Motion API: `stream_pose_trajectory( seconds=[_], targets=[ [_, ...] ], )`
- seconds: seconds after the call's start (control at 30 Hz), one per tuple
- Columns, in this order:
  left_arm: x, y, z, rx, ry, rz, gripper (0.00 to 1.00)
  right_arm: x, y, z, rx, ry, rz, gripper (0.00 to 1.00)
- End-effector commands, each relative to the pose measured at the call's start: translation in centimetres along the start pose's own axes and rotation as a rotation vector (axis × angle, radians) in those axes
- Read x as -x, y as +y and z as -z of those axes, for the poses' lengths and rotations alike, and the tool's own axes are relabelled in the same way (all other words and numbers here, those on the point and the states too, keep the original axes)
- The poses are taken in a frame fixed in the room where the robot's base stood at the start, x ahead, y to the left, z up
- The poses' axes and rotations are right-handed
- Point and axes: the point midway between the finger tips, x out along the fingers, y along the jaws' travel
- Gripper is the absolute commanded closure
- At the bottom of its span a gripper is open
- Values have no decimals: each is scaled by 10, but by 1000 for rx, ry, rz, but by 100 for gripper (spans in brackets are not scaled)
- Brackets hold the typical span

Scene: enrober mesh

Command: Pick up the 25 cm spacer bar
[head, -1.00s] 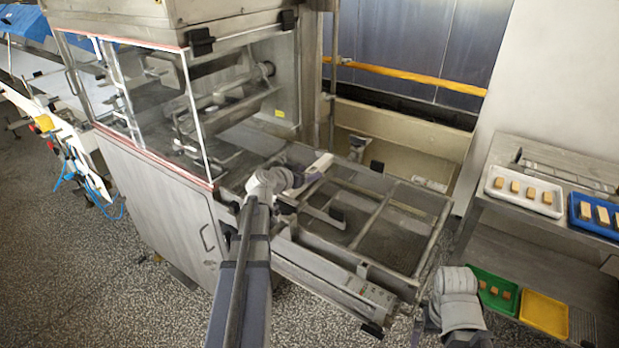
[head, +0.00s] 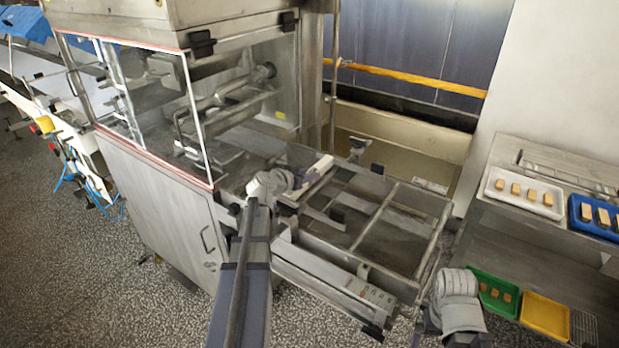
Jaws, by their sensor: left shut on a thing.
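My left gripper (head: 308,180) is over the left end of the open metal frame beside the machine. It is shut on a pale, cream bar (head: 321,164), which I take to be the spacer bar. The bar points up and to the right from the fingers, and its lower part is hidden by the gripper. I cannot tell whether it touches the frame. My right arm shows at the lower right; little of the right gripper (head: 420,325) shows, and its jaws cannot be made out.
The metal frame (head: 430,255) has crossbars and a raised rim around the held bar. The machine's clear guard (head: 150,100) stands to the left. At right, a steel rack holds white (head: 497,192), blue (head: 583,222), green (head: 484,277) and yellow (head: 545,315) trays.

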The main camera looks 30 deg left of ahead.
Motion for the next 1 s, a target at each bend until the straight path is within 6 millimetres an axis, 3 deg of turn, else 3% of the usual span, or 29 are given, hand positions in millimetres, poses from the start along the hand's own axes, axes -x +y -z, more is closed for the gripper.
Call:
stream_pose_trajectory(
  seconds=[0.37,0.8,1.0],
  targets=[
    [6,0,15,0,0,0,100,16,2,-1,0,0,0,0],
    [31,0,76,0,0,0,100,81,8,-5,0,0,0,0],
    [38,0,92,0,0,0,100,99,10,-6,0,0,0,0]
  ],
)
